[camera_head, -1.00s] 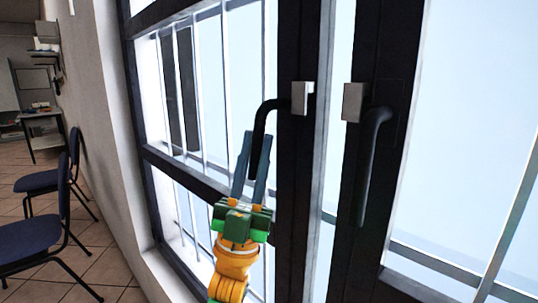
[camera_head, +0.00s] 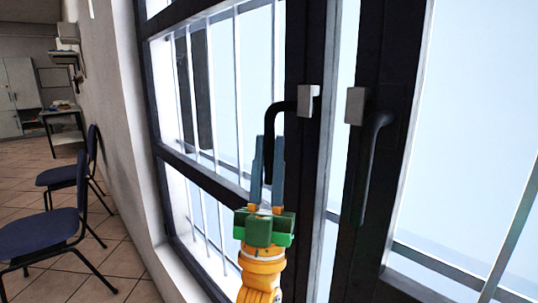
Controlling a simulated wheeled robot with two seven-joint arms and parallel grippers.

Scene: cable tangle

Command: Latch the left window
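The left window (camera_head: 295,215) has a dark frame. Its black handle (camera_head: 268,120) bends out from a grey base (camera_head: 308,100) and hangs downward. My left gripper (camera_head: 267,145), green and orange with blue-grey fingers, comes up from below. Its fingers are apart, one on each side of the handle's hanging part in this view. I cannot tell whether they touch it; the handle's lower end is partly hidden. The right window (camera_head: 355,240) has a similar black handle (camera_head: 372,160) hanging down from a grey block. My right gripper is not in view.
A bright strip (camera_head: 334,150) shows between the two dark window frames. White bars (camera_head: 240,90) stand outside the glass. Blue chairs (camera_head: 40,235) stand on the tiled floor at the left, near the wall. A small table (camera_head: 62,115) is farther back.

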